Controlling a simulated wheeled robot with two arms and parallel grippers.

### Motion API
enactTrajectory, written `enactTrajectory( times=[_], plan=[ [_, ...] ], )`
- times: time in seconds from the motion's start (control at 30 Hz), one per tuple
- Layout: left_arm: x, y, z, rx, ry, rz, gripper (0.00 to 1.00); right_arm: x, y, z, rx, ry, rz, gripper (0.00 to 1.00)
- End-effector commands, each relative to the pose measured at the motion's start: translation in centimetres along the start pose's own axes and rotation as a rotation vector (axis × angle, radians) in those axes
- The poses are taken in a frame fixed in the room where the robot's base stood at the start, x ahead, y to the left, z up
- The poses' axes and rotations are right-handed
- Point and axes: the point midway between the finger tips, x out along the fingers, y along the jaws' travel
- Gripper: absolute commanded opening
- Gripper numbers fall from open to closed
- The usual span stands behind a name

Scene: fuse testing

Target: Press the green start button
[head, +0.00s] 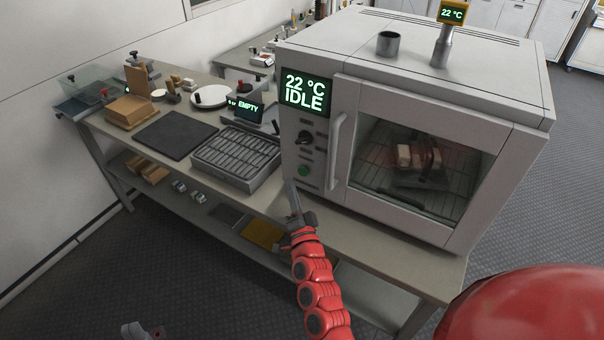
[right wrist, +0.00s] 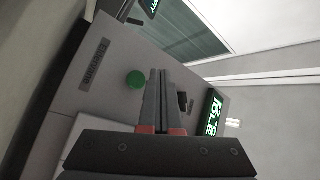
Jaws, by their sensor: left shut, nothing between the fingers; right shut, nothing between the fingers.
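The green start button (head: 303,170) is on the front panel of the grey oven (head: 440,82), below a dark knob (head: 304,138) and the display (head: 304,91) reading "22 °C IDLE". My right gripper (head: 292,186) is shut and empty, its fingers pointing up just in front of the panel, below and left of the button. In the right wrist view the green button (right wrist: 135,79) shows beside the tips of the shut fingers (right wrist: 160,76). I cannot see contact. My left gripper (head: 143,331) is shut and only partly in view at the bottom left edge, far from the oven.
The oven's glass door (head: 420,165) is shut, with its handle (head: 338,150) right of the button; an object sits on the rack inside. A slotted metal tray (head: 238,155), a dark mat (head: 168,134) and an "EMPTY" display (head: 248,107) stand on the bench to the left.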

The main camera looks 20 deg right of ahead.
Motion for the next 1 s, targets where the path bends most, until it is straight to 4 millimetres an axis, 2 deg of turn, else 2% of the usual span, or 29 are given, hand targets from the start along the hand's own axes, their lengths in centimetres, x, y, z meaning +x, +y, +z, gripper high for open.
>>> enactTrajectory(
  times=[0.1,0.33,1.0],
  plan=[
    [-1.1,0.1,0.2,0.0,0.0,0.0,0.0,0.9,1.1,-0.5,0.001,0.0,0.001,0.0],
    [-1.8,0.1,0.3,0.0,0.0,0.0,0.0,1.9,1.7,-1.4,-0.001,0.0,0.002,0.0],
    [-1.8,0.1,0.3,0.0,0.0,0.0,0.0,2.1,1.6,-1.5,0.0,-0.002,0.002,0.0]
  ],
)
